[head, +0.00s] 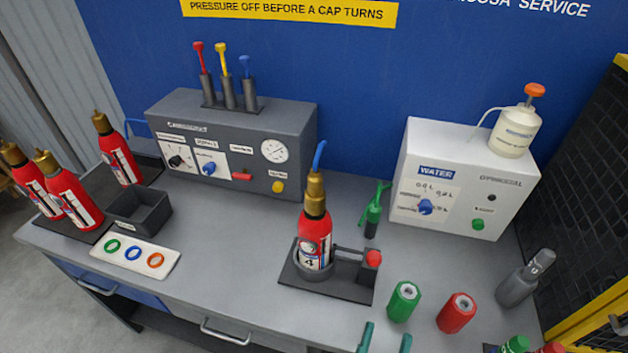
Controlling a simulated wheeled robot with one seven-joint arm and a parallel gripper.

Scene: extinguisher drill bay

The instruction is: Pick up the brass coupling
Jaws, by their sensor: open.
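A red extinguisher (314,243) marked 4 stands upright in a dark holder (300,281) at the middle of the bench. A brass coupling (315,188) sits on its top, with a blue hose end (320,156) rising from it. I cannot tell where the coupling ends and the extinguisher's own brass neck begins. My gripper (386,338) shows only as two teal fingertips at the bottom edge. They are apart, with nothing seen between them, nearer the front than the holder and to its right. The rest of my gripper is out of frame.
A red-knobbed clamp (372,259) stands beside the extinguisher. Green (404,301) and red (457,312) cylinders stand to the right. Behind are a grey control box (235,140) and a white water box (460,180). Several brass-topped red extinguishers (75,203) stand left.

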